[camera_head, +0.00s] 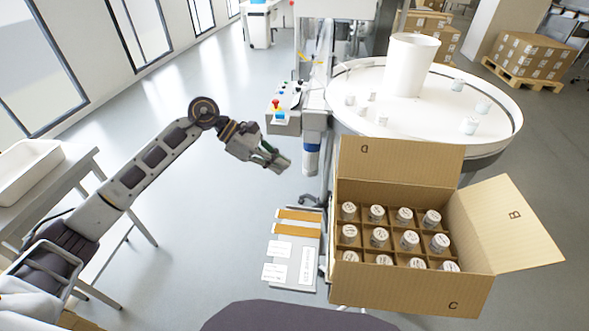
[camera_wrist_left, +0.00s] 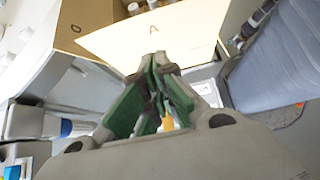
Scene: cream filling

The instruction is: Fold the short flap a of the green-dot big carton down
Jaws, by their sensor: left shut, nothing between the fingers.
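The open carton (camera_head: 400,287) stands at the right of the head view, with white-lidded jars (camera_head: 405,215) in a divided grid inside. Flap D (camera_head: 400,160) stands up at the back, flap B (camera_head: 510,225) spreads out to the right, and the front side bears the letter C. Flap A (camera_wrist_left: 185,35) shows its face in the left wrist view, beyond the fingertips; in the head view it cannot be made out clearly. No green dot is visible. My left gripper (camera_head: 281,162) is shut and empty, left of the carton and apart from it. My right gripper is out of view.
A round white turntable (camera_head: 400,100) with a white cylinder and several jars stands behind the carton. A machine with a red button (camera_head: 277,105) is at its left. A grey panel with labels (camera_head: 290,268) lies left of the carton. A side table (camera_head: 50,190) is far left.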

